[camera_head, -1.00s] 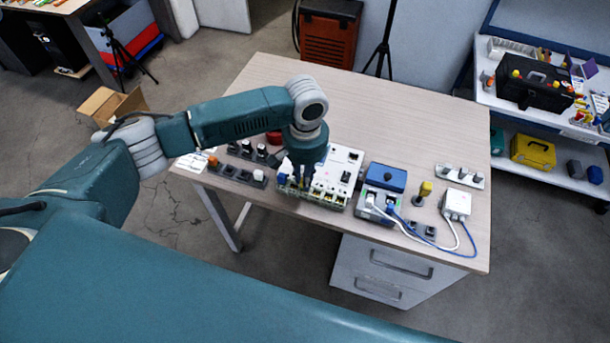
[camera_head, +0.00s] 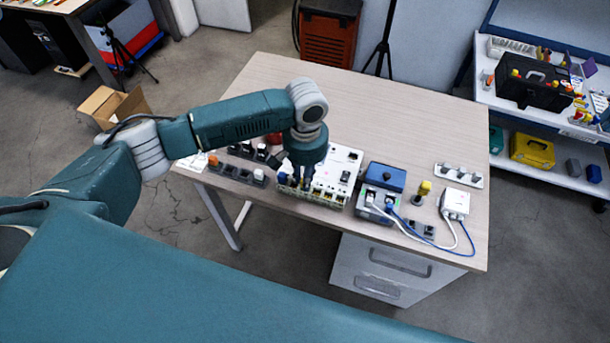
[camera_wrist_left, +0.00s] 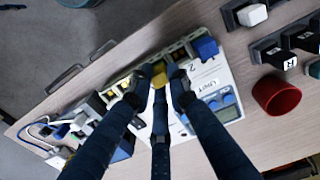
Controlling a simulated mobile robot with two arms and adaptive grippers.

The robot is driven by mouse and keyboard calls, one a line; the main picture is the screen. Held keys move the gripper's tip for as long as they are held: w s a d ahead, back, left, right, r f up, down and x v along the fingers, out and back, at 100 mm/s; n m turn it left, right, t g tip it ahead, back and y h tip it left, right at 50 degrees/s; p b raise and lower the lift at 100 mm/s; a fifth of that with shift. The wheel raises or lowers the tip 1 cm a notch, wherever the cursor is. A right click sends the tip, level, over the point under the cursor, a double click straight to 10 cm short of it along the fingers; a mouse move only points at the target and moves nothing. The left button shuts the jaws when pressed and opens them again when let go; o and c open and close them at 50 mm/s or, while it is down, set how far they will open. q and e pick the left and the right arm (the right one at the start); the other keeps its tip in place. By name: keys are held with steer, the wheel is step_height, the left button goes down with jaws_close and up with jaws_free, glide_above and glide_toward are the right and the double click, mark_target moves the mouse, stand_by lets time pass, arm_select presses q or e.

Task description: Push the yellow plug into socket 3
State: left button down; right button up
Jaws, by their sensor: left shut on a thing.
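My left gripper (camera_head: 302,186) is over the front row of sockets on the white panel (camera_head: 346,162). In the left wrist view the gripper (camera_wrist_left: 160,84) is shut on the yellow plug (camera_wrist_left: 158,72), whose top shows between the fingertips. The plug is at the socket row (camera_wrist_left: 180,55). The fingers hide its lower end, so I cannot tell how deep it sits or which socket number it is at. A blue plug (camera_wrist_left: 206,46) stands at one end of the row. My right gripper is not in view.
A blue-lidded box (camera_head: 387,177) stands right of the panel, with cables running to a white box (camera_head: 456,204). A yellow-topped piece (camera_head: 425,188) stands between them. A red cup (camera_wrist_left: 276,95) and dark holders (camera_head: 238,172) are on the panel's other side. The table's back is clear.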

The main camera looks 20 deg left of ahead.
arm_select(q)
steer(key=shift+f+p, duration=0.4)
steer(key=shift+p, duration=0.35)
stand_by(1.4)
steer(key=c, duration=1.6)
jaws_free()
steer(key=shift+o, duration=1)
step_height(320, 180, up, 5)
steer(key=p, duration=0.5)
steer(key=shift+f+p, duration=0.1)
steer(key=shift+p, duration=0.25)
steer(key=shift+r+p, duration=0.9)
steer(key=shift+r, duration=0.25)
